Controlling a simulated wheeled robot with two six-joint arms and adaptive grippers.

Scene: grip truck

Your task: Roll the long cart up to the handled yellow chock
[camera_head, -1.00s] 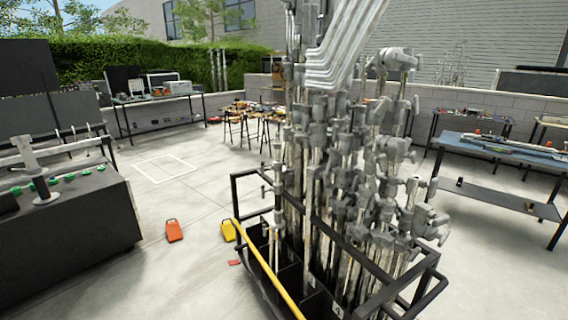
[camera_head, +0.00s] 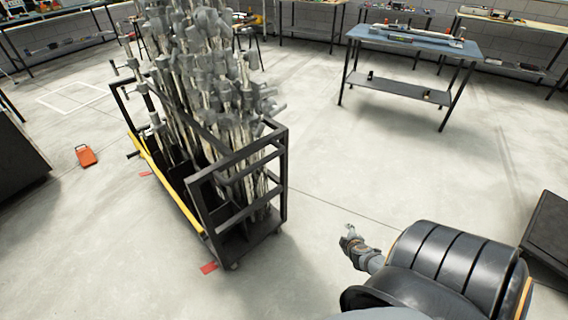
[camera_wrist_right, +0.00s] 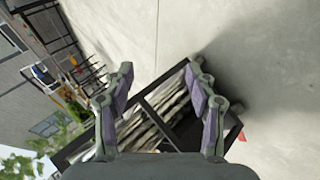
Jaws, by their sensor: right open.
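The long cart (camera_head: 284,172) is a black frame on casters, packed with grey metal stands, with a yellow bar (camera_head: 172,190) low along its left side. My right gripper (camera_head: 347,232) is open and empty, to the right of the cart's near end and apart from it. In the right wrist view the open fingers (camera_wrist_right: 160,68) frame the cart (camera_wrist_right: 165,82), which lies beyond them. The handled yellow chock does not show now; the cart may hide it. My left gripper is out of view.
An orange handled chock (camera_head: 86,155) stands on the floor left of the cart. Red floor marks (camera_head: 208,268) lie near the cart's left side. A blue-topped table (camera_head: 412,42) stands at the back right. The floor between the cart and that table is clear.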

